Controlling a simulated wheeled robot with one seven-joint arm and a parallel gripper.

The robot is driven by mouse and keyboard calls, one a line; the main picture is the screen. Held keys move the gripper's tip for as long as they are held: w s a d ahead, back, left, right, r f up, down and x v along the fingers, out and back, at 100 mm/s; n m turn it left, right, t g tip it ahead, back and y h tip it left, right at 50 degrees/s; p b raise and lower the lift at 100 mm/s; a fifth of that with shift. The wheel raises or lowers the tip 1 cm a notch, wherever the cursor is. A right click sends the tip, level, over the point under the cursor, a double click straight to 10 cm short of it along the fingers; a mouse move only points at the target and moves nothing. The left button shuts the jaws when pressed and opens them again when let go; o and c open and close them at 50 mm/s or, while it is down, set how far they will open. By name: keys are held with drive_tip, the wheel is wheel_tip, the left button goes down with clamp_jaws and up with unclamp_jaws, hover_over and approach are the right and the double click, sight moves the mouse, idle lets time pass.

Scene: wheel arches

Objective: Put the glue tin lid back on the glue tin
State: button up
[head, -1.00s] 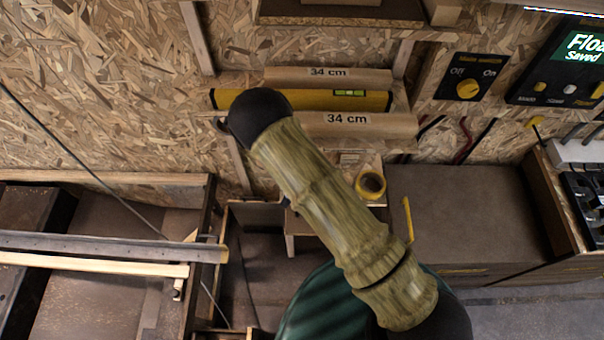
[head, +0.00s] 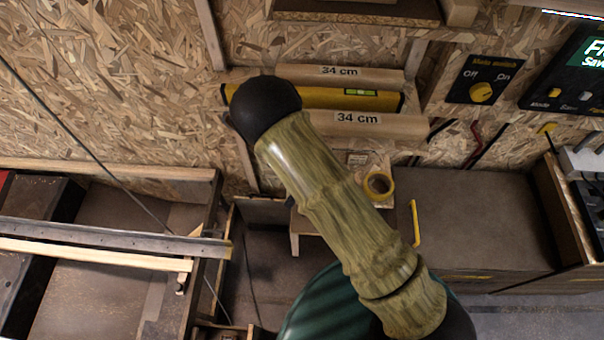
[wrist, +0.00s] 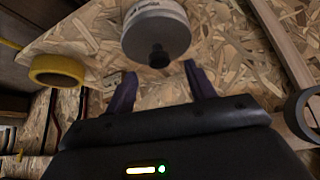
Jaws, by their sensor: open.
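My gripper (wrist: 160,69) shows in the wrist view with its two dark purple fingers apart and nothing between them. A pale grey round tin-like thing (wrist: 157,30) with a printed label and a dark knob on its near face lies just beyond the fingertips, roughly centred between them. I cannot tell whether it is the glue tin, its lid, or both together. No separate lid or second tin can be made out. In the head view my arm covers the middle, and neither gripper nor tin shows there.
A yellow tape roll (head: 379,185) lies on a small wooden shelf right of my arm; it also shows in the wrist view (wrist: 57,70). A dark ring (wrist: 302,112) is at the wrist view's right edge. A yellow level (head: 320,97) lies along the wall. The brown worktop (head: 470,215) is clear.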

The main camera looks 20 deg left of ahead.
drive_tip(key=v, duration=1.3)
drive_tip(key=shift+s+a+r+b, duration=0.15)
drive_tip(key=shift+r+b, duration=0.05)
drive_tip(key=shift+b, duration=0.1)
drive_tip(key=w+d+r+m+g, duration=0.1)
drive_tip(key=d+r+g, duration=0.1)
drive_tip(key=d+r, duration=0.35)
drive_tip(key=w+d+r+g, duration=0.1)
drive_tip(key=w+d+r, duration=0.15)
drive_tip(key=d, duration=0.65)
drive_tip(key=s+d+r, duration=0.2)
drive_tip(key=d+r, duration=0.2)
drive_tip(key=d, duration=0.3)
drive_tip(key=s+d+r+g, duration=0.1)
drive_tip(key=s+d+r, duration=0.2)
drive_tip(key=d, duration=0.5)
drive_tip(key=shift+s+r, duration=0.3)
drive_tip(key=shift+r, duration=0.05)
